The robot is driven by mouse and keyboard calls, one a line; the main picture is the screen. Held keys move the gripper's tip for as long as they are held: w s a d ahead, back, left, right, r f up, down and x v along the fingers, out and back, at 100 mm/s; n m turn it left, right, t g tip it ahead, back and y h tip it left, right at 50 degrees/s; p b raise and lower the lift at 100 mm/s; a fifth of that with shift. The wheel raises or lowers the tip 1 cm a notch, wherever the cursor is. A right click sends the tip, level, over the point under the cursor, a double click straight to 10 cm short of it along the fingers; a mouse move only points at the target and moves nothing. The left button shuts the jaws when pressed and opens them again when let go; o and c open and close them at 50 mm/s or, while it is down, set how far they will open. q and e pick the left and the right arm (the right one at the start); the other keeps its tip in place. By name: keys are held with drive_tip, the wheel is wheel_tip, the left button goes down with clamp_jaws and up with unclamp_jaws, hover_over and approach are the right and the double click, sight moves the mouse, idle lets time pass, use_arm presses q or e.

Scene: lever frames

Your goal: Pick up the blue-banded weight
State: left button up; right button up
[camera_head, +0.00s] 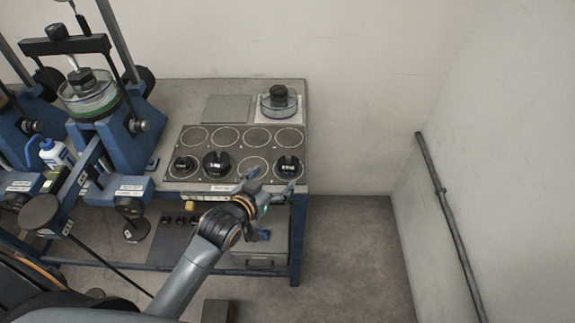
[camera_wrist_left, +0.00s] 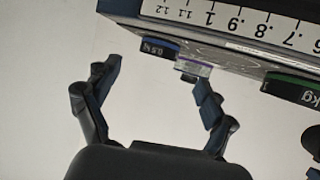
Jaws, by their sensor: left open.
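Black slotted weights sit on the grey panel with round places (camera_head: 228,150): one at the left (camera_head: 184,167), a larger one beside it (camera_head: 216,164) and one at the right (camera_head: 289,167). No blue band can be made out on any of them in the head view. My left gripper (camera_head: 270,184) is open and empty at the panel's front edge, just in front of the right weight.
A glass dish with a black weight (camera_head: 278,100) stands on a white pad at the back right. Blue lever frames (camera_head: 125,130) and a white-blue bottle (camera_head: 55,153) are at the left. A grey box (camera_head: 262,252) is below the bench. Floor to the right is clear.

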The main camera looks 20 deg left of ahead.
sight(288, 163)
use_arm(q)
drive_tip(key=x, duration=0.3)
drive_tip(key=shift+w+d+f, duration=0.1)
drive_tip(key=shift+w+d, duration=0.1)
drive_tip(key=shift+w, duration=0.15)
drive_tip(key=shift+w+p, duration=0.35)
drive_tip(key=shift+w, duration=0.15)
drive_tip(key=x, duration=0.4)
drive_tip(key=shift+w+p, duration=0.2)
drive_tip(key=shift+p, duration=0.15)
drive_tip(key=shift+s, duration=0.1)
drive_tip(key=c, duration=1.4)
drive_tip(key=shift+c, duration=0.3)
